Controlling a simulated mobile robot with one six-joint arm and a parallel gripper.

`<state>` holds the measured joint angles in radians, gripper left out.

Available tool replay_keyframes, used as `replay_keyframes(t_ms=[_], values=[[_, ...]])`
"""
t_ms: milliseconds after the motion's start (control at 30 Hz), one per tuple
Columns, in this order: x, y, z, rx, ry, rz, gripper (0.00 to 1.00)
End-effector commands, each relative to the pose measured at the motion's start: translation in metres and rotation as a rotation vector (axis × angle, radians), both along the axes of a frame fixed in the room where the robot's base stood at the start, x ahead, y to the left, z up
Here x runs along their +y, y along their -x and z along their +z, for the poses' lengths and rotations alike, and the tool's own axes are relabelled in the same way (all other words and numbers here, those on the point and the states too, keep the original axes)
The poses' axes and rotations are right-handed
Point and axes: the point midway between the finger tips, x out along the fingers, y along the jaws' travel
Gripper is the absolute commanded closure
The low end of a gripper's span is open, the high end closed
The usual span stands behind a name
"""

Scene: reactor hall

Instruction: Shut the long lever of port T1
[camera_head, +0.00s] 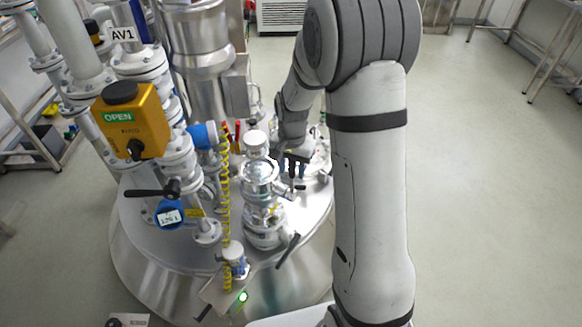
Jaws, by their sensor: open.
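My gripper (292,170) points down over the far right part of the reactor lid (318,207), behind and right of the central glass-and-metal port (262,190). Its dark fingers are small here, and I cannot tell if they touch anything. A black lever (288,250) slants up to the right at the foot of the central port. Another black lever (150,192) lies nearly level on the left valve, above a blue part with a white label. I can read no T1 mark, so I cannot tell which lever belongs to it.
A yellow actuator box (130,120) marked OPEN and white flanged pipes (140,62) crowd the left. A yellow coiled hose (226,200) hangs left of the central port. A steel column (200,60) stands behind. The floor (490,180) at right is clear.

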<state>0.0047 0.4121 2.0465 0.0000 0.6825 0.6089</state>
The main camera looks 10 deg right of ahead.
Motion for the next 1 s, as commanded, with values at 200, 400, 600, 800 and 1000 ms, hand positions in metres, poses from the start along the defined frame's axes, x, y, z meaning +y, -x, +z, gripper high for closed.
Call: replay_keyframes(t_ms=[200,400,600,800,1000], values=[[0.0003,0.0001,0.0002,0.000,0.000,0.001,0.68],[0.0005,0.0002,0.0004,0.000,0.000,0.001,0.84],[0.0007,0.0001,0.0005,0.000,0.000,0.002,1.00],[0.0008,0.0001,0.0005,0.000,0.000,0.002,1.00],[0.0006,0.0003,0.0002,-0.001,0.002,0.001,1.00]])
